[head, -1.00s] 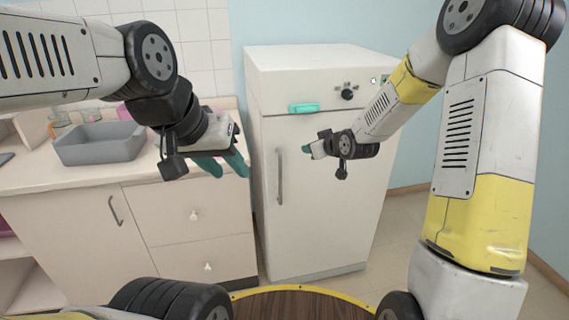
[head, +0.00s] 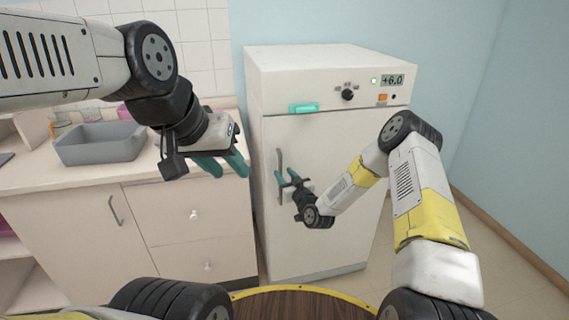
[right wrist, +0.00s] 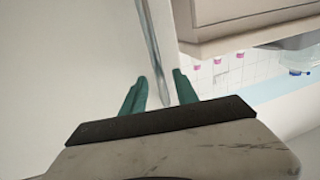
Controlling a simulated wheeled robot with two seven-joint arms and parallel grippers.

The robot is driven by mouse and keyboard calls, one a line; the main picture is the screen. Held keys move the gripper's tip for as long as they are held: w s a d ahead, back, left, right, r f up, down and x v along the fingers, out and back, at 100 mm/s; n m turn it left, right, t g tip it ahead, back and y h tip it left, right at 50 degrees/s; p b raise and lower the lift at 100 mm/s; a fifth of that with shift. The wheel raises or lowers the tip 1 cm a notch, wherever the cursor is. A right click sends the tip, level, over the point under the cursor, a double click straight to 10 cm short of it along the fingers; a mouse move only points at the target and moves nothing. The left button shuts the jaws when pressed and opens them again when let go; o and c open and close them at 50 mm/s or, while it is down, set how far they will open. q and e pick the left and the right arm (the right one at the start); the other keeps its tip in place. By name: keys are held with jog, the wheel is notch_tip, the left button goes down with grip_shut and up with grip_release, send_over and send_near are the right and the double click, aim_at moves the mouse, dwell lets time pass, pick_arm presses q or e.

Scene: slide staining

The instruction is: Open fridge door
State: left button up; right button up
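The white fridge (head: 330,60) stands at the back centre with its door (head: 325,140) shut. A vertical grey handle (head: 280,160) is on the door's left side. My right gripper (head: 287,178) is open at the handle's lower part. In the right wrist view the handle (right wrist: 153,45) runs down between its two teal fingers (right wrist: 160,78), with gaps on both sides. Whether a finger touches the handle cannot be told. My left gripper (head: 222,162) is open and empty, in front of the counter to the left of the fridge.
A counter with drawers (head: 185,215) stands left of the fridge, close to its side. A grey basin (head: 100,143) sits on the counter. A display and knob (head: 348,94) are on the fridge's top panel. A round wooden top (head: 300,305) is at the front. Floor to the right is free.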

aim_at(281, 170)
jog(key=shift+x, duration=2)
grip_shut()
